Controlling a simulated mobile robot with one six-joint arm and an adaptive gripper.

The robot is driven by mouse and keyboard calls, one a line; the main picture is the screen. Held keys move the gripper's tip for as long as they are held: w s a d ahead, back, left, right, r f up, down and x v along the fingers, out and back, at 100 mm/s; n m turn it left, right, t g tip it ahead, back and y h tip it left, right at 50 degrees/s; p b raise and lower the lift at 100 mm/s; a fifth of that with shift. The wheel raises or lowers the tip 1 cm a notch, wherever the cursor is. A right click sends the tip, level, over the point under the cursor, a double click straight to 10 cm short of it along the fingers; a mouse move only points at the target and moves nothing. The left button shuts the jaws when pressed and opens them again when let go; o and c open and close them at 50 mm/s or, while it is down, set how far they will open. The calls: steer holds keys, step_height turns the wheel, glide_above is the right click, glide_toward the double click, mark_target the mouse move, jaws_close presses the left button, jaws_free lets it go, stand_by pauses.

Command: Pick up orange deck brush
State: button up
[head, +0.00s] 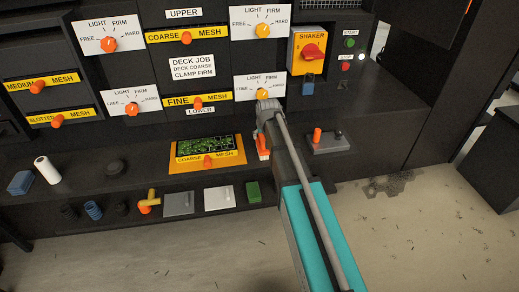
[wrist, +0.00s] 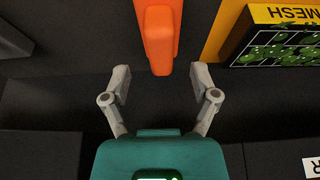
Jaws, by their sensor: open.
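The orange deck brush (wrist: 158,38) shows in the wrist view as a long orange body coming from the top edge. Its near end lies about level with the fingertips, between them in the picture. My gripper (wrist: 161,72) is open, with a visible gap on each side of the orange end and nothing held. I cannot tell the depth between them. In the head view, the orange brush (head: 263,147) shows partly at the end of my arm, just right of the coarse mesh tray. My arm hides much of it.
The coarse mesh tray (head: 238,160) with green bits sits beside the brush. A grey plate with an orange handle (head: 317,136) lies to the right. A green block (head: 253,192) and a white plate (head: 219,198) lie on the lower shelf. A panel of dials stands behind.

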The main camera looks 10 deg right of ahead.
mark_target(263, 139)
steer(key=shift+b+x, duration=1.6)
steer(key=shift+x, duration=0.4)
jaws_close()
